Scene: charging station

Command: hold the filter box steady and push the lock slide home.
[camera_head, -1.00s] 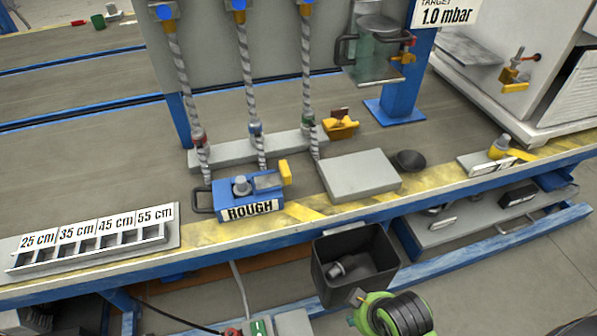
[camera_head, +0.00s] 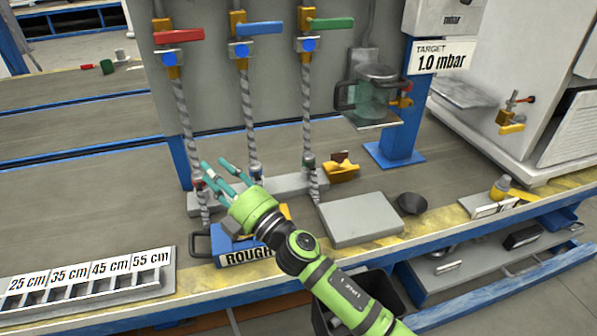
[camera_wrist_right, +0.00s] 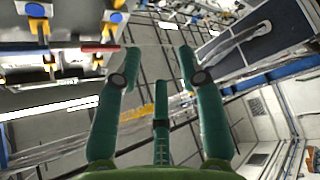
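The blue box labelled ROUGH (camera_head: 222,243) sits at the front of the bench in the head view, with a dark handle on its left side. My right arm and hand cover much of its top and right side. A bit of its yellow part (camera_head: 285,211) shows behind my wrist; I cannot tell whether this is the lock slide or how it is set. My right gripper (camera_head: 226,172) is above and beyond the box, its teal fingers spread and empty. In the right wrist view the fingers (camera_wrist_right: 158,75) are also apart with nothing between them. My left gripper is not in view.
Braided hoses (camera_head: 247,120) hang from colored-handled valves behind the box. A grey block (camera_head: 360,219) and a dark funnel (camera_head: 411,203) lie to its right. A slotted length rack (camera_head: 90,282) is at the left. A dark bin (camera_head: 385,290) hangs below the edge.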

